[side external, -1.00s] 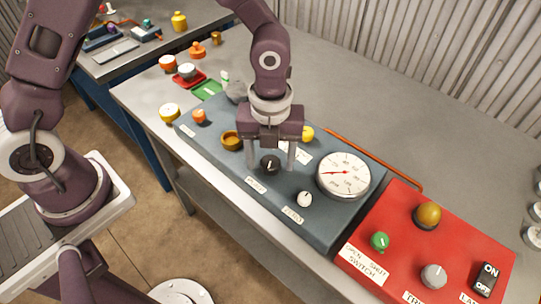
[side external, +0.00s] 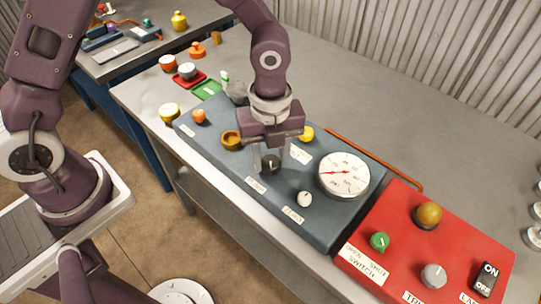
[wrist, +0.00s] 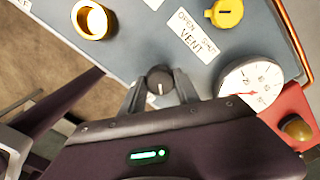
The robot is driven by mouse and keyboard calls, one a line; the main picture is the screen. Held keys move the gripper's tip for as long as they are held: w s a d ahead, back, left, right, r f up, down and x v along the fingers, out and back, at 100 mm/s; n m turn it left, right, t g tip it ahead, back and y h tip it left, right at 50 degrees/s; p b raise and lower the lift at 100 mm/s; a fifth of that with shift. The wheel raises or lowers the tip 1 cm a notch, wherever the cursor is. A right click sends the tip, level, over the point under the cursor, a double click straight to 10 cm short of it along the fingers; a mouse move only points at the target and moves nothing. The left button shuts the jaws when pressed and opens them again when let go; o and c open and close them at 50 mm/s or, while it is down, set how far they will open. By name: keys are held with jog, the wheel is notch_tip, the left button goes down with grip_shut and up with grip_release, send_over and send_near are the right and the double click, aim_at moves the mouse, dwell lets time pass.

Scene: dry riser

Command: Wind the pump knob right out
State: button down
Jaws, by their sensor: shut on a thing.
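The black knob (side external: 270,165) with a white pointer line sits on the blue-grey panel (side external: 225,179), above a white label at the panel's front edge whose small lettering I cannot read surely. In the wrist view the black knob (wrist: 159,81) shows between the two fingers, its line pointing toward the gripper body. My gripper (side external: 270,163) points down over the panel and is shut on the black knob, one finger on each side. The fingers hide part of the knob's sides. The white round gauge (side external: 343,174) with a red needle is right of the knob.
A white knob (side external: 304,198) stands close to the right of my gripper. A yellow knob (side external: 305,133) by the VENT label and a brass ring (side external: 231,140) are also near. A red panel (side external: 400,243) with knobs and a switch lies right. Bare bench (side external: 400,130) is behind.

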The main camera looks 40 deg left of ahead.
jog(key=n, duration=0.4)
jog(key=shift+n, duration=0.3)
jog(key=n, duration=0.3)
jog(key=shift+n, duration=0.4)
jog(key=n, duration=1.3)
jog(key=shift+n, duration=2.6)
